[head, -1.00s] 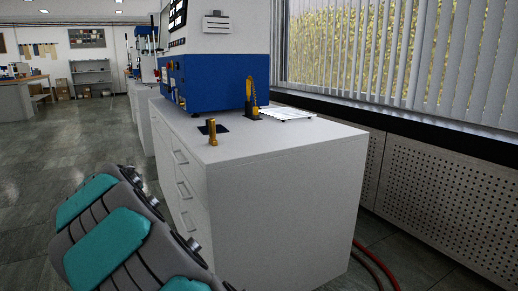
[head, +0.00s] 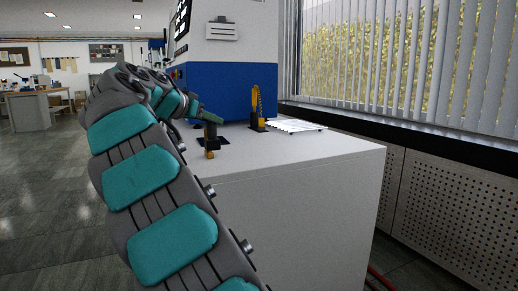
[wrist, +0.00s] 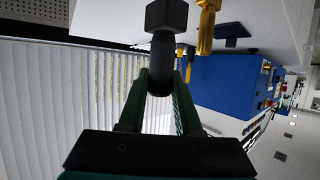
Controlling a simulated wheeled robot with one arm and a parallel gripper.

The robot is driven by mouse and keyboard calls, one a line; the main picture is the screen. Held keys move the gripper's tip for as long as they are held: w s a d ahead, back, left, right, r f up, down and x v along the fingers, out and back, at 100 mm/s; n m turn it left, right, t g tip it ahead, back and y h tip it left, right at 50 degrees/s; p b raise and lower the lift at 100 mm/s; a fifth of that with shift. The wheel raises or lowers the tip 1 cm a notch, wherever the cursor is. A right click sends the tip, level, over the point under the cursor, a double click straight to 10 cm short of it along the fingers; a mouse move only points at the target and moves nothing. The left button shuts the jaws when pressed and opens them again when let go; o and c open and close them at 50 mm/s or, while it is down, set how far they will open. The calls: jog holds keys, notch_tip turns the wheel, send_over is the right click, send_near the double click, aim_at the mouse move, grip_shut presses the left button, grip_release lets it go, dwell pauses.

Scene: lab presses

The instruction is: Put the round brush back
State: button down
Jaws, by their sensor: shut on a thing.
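My gripper (head: 205,117) is over the left front part of the white cabinet top (head: 300,148). In the wrist view my gripper (wrist: 160,84) has its green fingers shut on a dark round piece with a wider blocky end (wrist: 166,15), apparently the round brush. In the head view this dark brush (head: 210,131) hangs below the fingers, and its lower end is hard to tell from what is behind it. A brass-coloured post (head: 209,153) stands on the cabinet just below; the post also shows beside the brush in the wrist view (wrist: 206,28).
A dark square patch (head: 221,141) lies on the top by the post. A yellow hooked stand (head: 256,105) and a pale ribbed tray (head: 292,126) are farther back. A blue machine (head: 230,88) stands behind. The right front of the top is clear.

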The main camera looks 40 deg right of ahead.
jog(key=shift+s+d+f, duration=0.15)
jog(key=shift+d+f, duration=0.6)
jog(key=shift+d, duration=1.75)
jog(key=shift+s+d+f, duration=0.1)
jog(key=shift+d+f, duration=0.65)
jog(key=shift+d, duration=1.75)
jog(key=shift+s+d+f, duration=0.15)
jog(key=shift+d+f, duration=0.6)
jog(key=shift+d, duration=1.75)
jog(key=shift+f, duration=0.25)
jog(key=shift+f, duration=0.15)
jog(key=c, duration=0.6)
grip_release()
jog(key=shift+r+p, duration=0.3)
jog(key=v, duration=1.2)
jog(key=shift+b, duration=0.35)
jog(key=shift+f, duration=0.1)
